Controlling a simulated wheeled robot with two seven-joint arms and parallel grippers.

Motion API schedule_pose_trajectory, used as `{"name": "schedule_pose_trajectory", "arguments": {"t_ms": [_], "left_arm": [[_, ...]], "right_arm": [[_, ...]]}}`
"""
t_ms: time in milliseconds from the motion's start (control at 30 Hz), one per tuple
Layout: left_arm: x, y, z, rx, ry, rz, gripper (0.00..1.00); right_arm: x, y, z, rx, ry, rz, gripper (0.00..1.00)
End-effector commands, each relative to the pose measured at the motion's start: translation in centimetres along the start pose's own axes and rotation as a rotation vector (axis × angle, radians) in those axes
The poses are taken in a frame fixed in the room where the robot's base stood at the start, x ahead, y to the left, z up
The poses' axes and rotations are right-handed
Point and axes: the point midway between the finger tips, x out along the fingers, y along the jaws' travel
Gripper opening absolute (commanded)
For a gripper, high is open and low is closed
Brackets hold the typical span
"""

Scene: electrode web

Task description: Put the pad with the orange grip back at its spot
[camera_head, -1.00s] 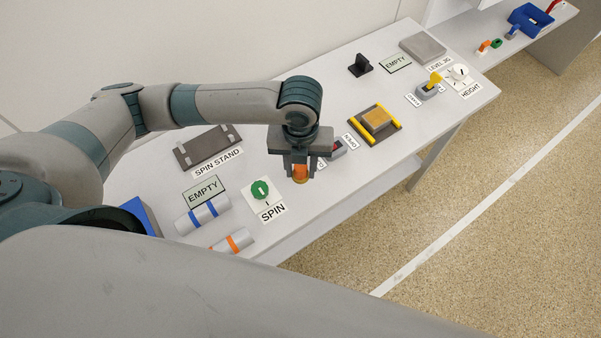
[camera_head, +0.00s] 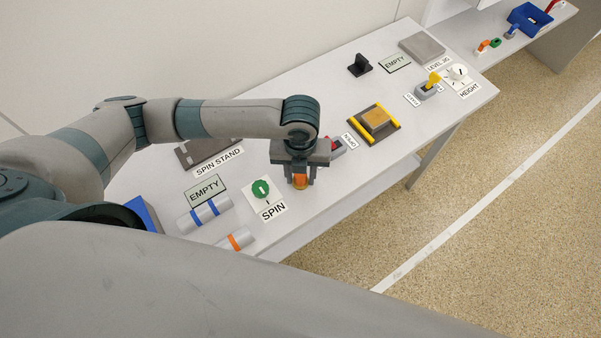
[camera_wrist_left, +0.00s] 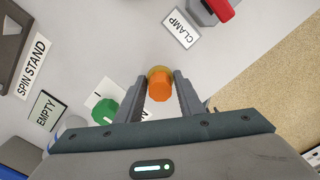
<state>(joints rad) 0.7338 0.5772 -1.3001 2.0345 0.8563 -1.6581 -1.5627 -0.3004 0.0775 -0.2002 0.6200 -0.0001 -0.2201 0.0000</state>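My left gripper (camera_head: 300,178) is over the front part of the table, right of the green SPIN knob. Its fingers are on both sides of the orange grip (camera_head: 300,180), which has a yellowish round part at its lower end. In the left wrist view the orange grip (camera_wrist_left: 160,90) sits between the fingertips, with the yellowish part (camera_wrist_left: 159,71) behind it. The gripper appears shut on it. I cannot tell whether its lower end touches the table. No marked spot for it is clear in view. My right gripper is not in view.
Nearby are the green SPIN knob (camera_head: 260,189), a red-and-grey clamp switch (camera_head: 337,146), striped rollers (camera_head: 204,214) and the dark spin stand (camera_head: 210,151). A yellow-edged fixture (camera_head: 375,123) stands farther right. A blue bin (camera_head: 529,18) is on the far table.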

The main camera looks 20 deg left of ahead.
Motion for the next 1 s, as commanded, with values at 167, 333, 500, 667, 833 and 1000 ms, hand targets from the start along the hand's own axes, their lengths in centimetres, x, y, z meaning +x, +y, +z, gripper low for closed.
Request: {"name": "schedule_pose_trajectory", "arguments": {"t_ms": [167, 333, 500, 667, 833, 1000], "left_arm": [[0.0, 0.0, 0.0, 0.000, 0.001, 0.000, 0.51], [0.0, 0.0, 0.0, 0.000, 0.001, 0.000, 0.51], [-0.5, 0.0, 0.0, 0.000, 0.000, 0.000, 0.51], [-1.9, -0.1, 0.1, 0.001, -0.002, -0.002, 0.51], [-4.4, -0.1, 0.1, 0.002, -0.003, -0.003, 0.51], [-7.5, -0.1, 0.1, 0.002, -0.003, -0.002, 0.51]], "right_arm": [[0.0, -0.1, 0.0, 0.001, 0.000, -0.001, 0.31], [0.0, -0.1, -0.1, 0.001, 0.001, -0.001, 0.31], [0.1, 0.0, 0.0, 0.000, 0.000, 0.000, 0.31], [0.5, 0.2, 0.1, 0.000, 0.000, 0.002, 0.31], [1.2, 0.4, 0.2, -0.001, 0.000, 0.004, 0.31], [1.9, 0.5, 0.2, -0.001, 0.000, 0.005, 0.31]]}}
